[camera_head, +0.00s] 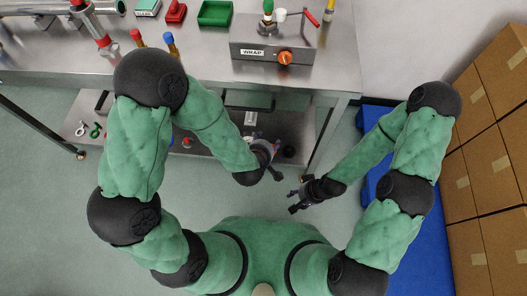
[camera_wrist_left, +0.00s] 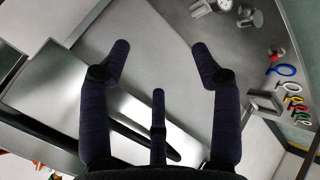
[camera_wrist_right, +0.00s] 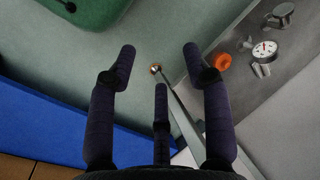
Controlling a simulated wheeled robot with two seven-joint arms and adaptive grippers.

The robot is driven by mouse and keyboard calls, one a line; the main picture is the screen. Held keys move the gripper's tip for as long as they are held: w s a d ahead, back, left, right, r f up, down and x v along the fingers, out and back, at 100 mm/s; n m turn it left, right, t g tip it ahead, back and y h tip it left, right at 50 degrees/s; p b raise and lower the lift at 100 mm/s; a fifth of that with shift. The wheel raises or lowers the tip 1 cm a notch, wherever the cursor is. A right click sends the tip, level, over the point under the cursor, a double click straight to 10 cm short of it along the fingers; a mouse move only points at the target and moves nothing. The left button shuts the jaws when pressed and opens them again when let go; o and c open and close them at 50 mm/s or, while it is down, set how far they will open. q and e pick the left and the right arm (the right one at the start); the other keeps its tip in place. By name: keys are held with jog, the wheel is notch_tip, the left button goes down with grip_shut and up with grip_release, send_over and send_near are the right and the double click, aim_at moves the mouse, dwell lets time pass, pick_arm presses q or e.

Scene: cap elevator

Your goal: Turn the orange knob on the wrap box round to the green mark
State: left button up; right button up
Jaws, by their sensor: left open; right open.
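The wrap box (camera_head: 252,54) is a grey box with a WRAP label near the back right of the metal bench. Its orange knob (camera_head: 285,58) is on the front face. I cannot make out the green mark on the box. My left gripper (camera_head: 276,172) is open and empty, in front of the bench and below the wrap box in the picture. It also shows in the left wrist view (camera_wrist_left: 158,62). My right gripper (camera_head: 293,201) is open and empty, lower and to the right of the left one, well away from the knob. It also shows in the right wrist view (camera_wrist_right: 160,62).
The bench (camera_head: 205,62) carries a green tray (camera_head: 215,13), a red stand (camera_head: 176,12) and red and blue-handled tools. A lower shelf (camera_head: 140,130) holds small items. Cardboard boxes (camera_head: 488,170) and a blue mat (camera_head: 425,255) are at the right. Floor shows between bench and body.

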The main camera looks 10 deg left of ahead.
pick_arm(q)
jog(key=shift+s+a+f+m+g, duration=0.2)
jog(key=shift+s+f+m, duration=0.1)
jog(key=shift+f, duration=0.25)
jog(key=shift+s+a+f+m+g, duration=0.2)
jog(key=shift+f+m, duration=0.1)
jog(key=shift+f, duration=0.2)
